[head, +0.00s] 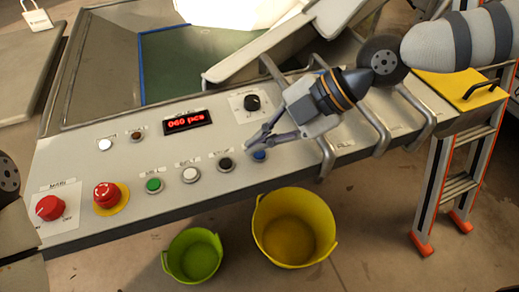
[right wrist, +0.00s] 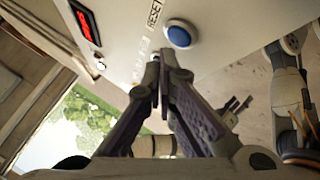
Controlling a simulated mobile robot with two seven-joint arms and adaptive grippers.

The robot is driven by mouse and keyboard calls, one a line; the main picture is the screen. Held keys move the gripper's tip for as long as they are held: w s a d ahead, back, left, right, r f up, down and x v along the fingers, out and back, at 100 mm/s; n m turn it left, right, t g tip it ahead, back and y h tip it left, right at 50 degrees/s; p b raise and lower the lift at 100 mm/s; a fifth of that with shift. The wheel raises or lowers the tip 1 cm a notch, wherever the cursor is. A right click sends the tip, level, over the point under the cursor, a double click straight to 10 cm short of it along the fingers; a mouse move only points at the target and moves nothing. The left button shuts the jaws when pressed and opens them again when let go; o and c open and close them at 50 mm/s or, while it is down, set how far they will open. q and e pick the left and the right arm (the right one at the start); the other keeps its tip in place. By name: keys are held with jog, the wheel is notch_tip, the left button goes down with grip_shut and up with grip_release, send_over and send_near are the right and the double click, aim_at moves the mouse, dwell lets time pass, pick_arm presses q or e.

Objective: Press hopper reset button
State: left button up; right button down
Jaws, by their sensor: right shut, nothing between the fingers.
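The blue button (head: 259,155) sits at the right end of the lower row on the grey control panel (head: 205,140). In the right wrist view the blue button (right wrist: 179,35) has a white ring and a printed label (right wrist: 153,14) reading RESET beside it. My right gripper (head: 252,143) is shut and empty, its fingertips close to the blue button. In the right wrist view the fingertips (right wrist: 160,58) lie below and left of the button, apart from it in the picture; I cannot tell the gap in depth. My left gripper is not in view.
A red display (head: 187,121) reads 060 pcs. Black (head: 225,164), white (head: 190,174) and green (head: 153,184) buttons, a red emergency stop (head: 106,195) and a red rotary switch (head: 48,207) share the panel. Metal guard bars (head: 372,120) stand at right. Yellow (head: 292,225) and green (head: 193,255) buckets stand below.

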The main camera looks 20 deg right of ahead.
aim_at(261, 156)
jog(key=shift+r+p, duration=1)
jog(key=shift+r, duration=1.6)
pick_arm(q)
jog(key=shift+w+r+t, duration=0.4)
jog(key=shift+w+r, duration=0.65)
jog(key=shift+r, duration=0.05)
pick_arm(e)
jog(key=shift+f, duration=0.1)
